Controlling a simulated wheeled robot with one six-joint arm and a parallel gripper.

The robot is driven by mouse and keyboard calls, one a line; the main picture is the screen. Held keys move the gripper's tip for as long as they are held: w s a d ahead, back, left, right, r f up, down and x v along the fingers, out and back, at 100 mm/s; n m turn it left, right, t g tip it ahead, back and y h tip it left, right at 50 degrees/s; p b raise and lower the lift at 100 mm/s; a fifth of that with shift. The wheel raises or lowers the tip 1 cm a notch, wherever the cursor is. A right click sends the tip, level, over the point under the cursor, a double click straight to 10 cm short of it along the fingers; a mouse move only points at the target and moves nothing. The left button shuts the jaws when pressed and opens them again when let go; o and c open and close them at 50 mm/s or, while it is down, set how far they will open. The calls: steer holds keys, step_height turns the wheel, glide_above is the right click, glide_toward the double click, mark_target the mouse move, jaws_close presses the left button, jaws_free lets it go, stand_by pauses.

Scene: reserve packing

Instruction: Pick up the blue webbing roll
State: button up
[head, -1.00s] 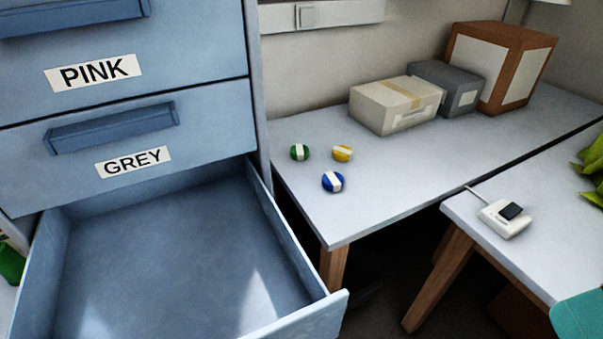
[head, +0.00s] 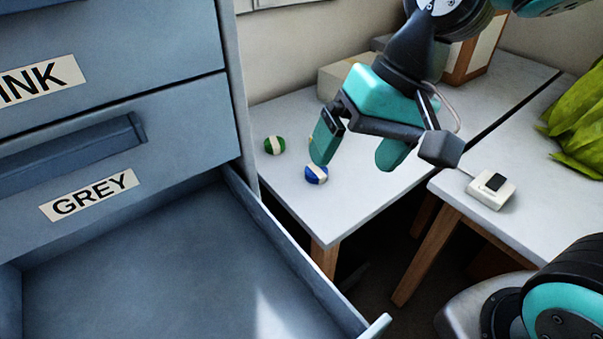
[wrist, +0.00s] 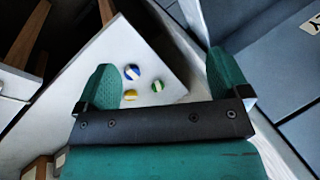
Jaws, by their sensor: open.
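The blue webbing roll (head: 316,175) with a white band lies on the white table near its front left corner. In the wrist view the blue roll (wrist: 131,72) shows between my fingers, nearer the left one. My gripper (head: 355,158) is open and empty, above the table. In the head view its left finger is close beside the blue roll and overlaps the yellow roll. The green roll (head: 274,145) lies to the left. The yellow roll (wrist: 130,95) shows clearly in the wrist view, with the green roll (wrist: 157,86) beside it.
An open, empty drawer (head: 150,270) of the blue cabinet (head: 120,100) stands left of the table. Boxes (head: 340,78) stand at the back, partly behind my arm. A small white device (head: 491,190) and green leafy things (head: 580,125) are on the right table.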

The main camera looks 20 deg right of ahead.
steer(key=w+d+f+m+t+b, duration=0.1)
steer(key=w+d+f+m, duration=0.15)
steer(key=w+m, duration=0.4)
steer(key=w+d+f+m+b, duration=0.1)
steer(key=w+f+m, duration=0.2)
steer(key=w+m, duration=0.35)
steer(key=m+t+b, duration=0.1)
steer(key=m, duration=1.1)
glide_toward(316, 173)
steer(key=shift+h, duration=0.3)
steer(key=f, duration=0.1)
steer(key=w+a+f, duration=0.1)
steer(key=w+f, duration=0.1)
steer(key=shift+w+a, duration=0.1)
steer(key=shift+a, duration=0.2)
steer(key=shift+x, duration=2.95)
steer(key=shift+d, duration=0.1)
steer(key=c, duration=1)
